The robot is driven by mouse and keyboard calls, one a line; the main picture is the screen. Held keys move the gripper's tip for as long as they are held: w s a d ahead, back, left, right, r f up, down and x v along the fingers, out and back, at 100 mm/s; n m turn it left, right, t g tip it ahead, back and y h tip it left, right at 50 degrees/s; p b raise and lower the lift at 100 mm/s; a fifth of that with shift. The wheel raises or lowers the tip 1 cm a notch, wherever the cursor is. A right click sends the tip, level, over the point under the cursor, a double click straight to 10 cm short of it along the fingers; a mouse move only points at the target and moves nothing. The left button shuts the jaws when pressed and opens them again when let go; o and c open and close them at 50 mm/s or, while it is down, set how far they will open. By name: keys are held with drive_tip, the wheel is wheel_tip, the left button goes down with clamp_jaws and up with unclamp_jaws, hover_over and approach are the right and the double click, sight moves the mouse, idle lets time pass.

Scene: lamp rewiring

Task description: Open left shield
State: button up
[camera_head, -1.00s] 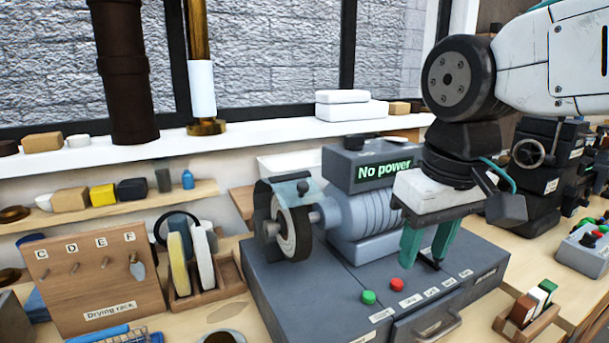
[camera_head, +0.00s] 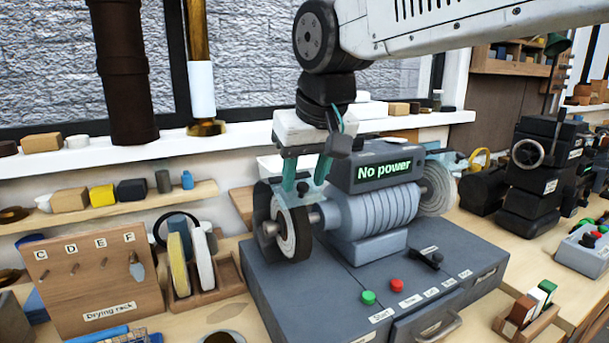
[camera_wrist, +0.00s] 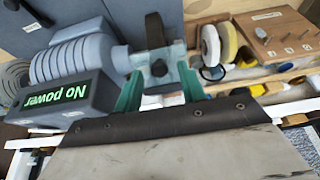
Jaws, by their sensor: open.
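The bench grinder (camera_head: 372,210) stands on a grey base, and its display reads "No power". The left shield (camera_head: 274,190) is a clear bluish plate with a dark knob (camera_head: 302,187), over the left grinding wheel (camera_head: 290,234). My gripper (camera_head: 306,188) is open above the left wheel, its green fingers pointing down on either side of the knob. In the wrist view the knob (camera_wrist: 158,68) shows between the two fingertips, with a gap on both sides. My fingers partly hide the shield in the head view. The right wheel (camera_head: 437,188) has its own clear shield.
A green button (camera_head: 368,298), a red button (camera_head: 397,285) and a black switch (camera_head: 428,258) sit on the base. A drying rack (camera_head: 92,280) and a holder of discs (camera_head: 205,280) stand to the left. The window sill (camera_head: 240,138) runs behind.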

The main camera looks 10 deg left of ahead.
drive_tip(key=shift+w+f, duration=0.1)
drive_tip(key=shift+f, duration=0.15)
drive_tip(key=shift+c, duration=0.3)
clamp_jaws()
